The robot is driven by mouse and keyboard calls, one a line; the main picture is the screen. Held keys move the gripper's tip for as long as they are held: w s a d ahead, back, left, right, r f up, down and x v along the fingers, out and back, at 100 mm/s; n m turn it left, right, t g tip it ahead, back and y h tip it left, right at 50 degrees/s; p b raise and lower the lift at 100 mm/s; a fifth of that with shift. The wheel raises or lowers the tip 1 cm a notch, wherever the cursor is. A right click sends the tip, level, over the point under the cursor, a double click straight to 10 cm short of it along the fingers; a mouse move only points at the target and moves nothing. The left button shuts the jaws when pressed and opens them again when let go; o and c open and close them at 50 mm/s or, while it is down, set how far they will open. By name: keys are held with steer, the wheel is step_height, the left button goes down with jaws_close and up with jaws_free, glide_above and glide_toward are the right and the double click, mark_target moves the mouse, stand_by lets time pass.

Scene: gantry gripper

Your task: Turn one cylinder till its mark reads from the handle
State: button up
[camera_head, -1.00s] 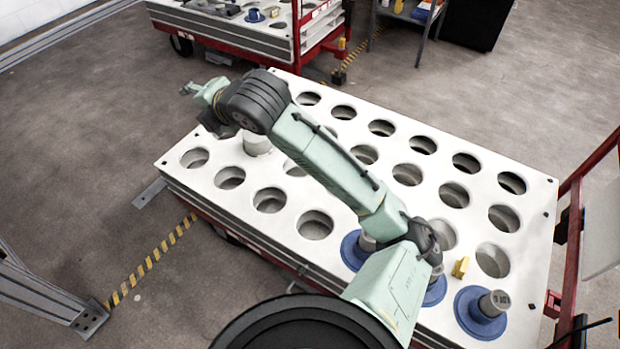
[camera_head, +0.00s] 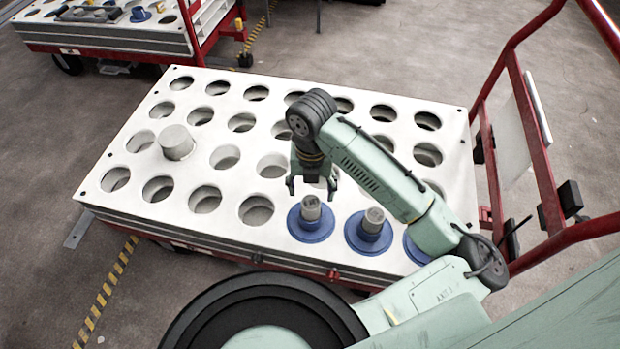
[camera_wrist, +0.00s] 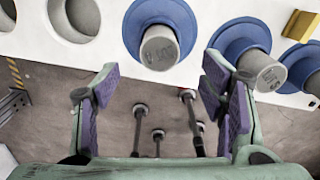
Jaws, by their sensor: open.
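Three grey cylinders in blue flanged bases stand along the near edge of the white perforated cart top (camera_head: 230,250). The left cylinder (camera_head: 311,207) and middle cylinder (camera_head: 374,218) show clearly; the right base (camera_head: 418,250) is partly behind my arm. The wrist view also shows the left cylinder (camera_wrist: 158,48), with a dark mark on its end, upright reading unclear, and the middle cylinder (camera_wrist: 262,70). My gripper (camera_head: 312,188) is open, pointing down just behind and above the left cylinder. Its fingers show empty in the wrist view (camera_wrist: 160,90). The cart's red handle (camera_head: 508,140) rises at the right.
A wide plain grey cylinder (camera_head: 176,142) stands at the cart top's left. Many open holes surround it. A yellow block (camera_wrist: 299,25) shows beyond the middle base in the wrist view. A second cart (camera_head: 120,35) stands at the back left.

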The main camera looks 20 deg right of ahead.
mark_target(311, 202)
step_height(311, 202, down, 8)
steer(key=shift+r, duration=0.25)
jaws_close()
stand_by(0.9)
steer(key=shift+r, duration=0.15)
steer(key=m, duration=0.3)
stand_by(0.4)
